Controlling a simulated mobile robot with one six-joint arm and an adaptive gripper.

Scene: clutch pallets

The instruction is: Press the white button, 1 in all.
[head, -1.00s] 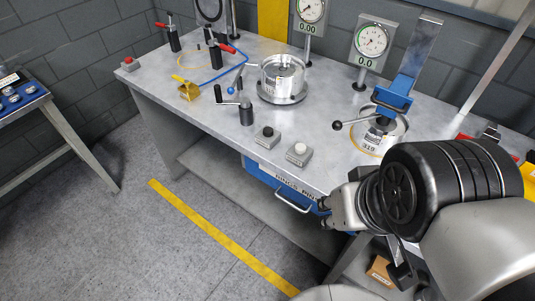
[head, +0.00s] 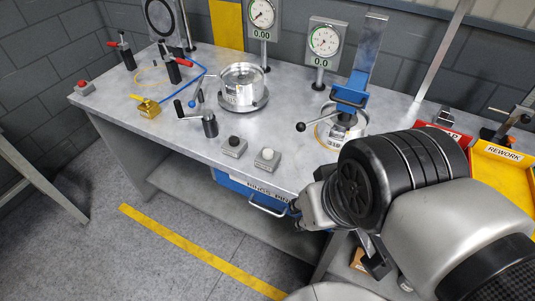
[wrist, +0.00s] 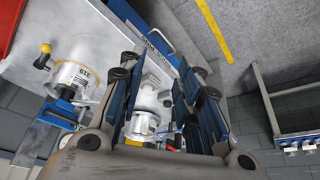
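The white button (head: 267,155) is a round cap on a small grey box near the front edge of the bench, right of a like box with a black button (head: 234,142). Nothing covers it in the head view. My gripper (head: 298,212) is at the bench's front edge, below and right of the white button and apart from it. In the wrist view my gripper (wrist: 160,72) shows two blue-padded fingers spread apart, with nothing held between them.
A crank handle (head: 208,122) and a metal housing (head: 243,88) stand behind the buttons. A clamp with a black-ball lever (head: 302,127) stands to the right. A red button box (head: 82,87) is at the far left. A yellow rework tray (head: 505,175) lies at right.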

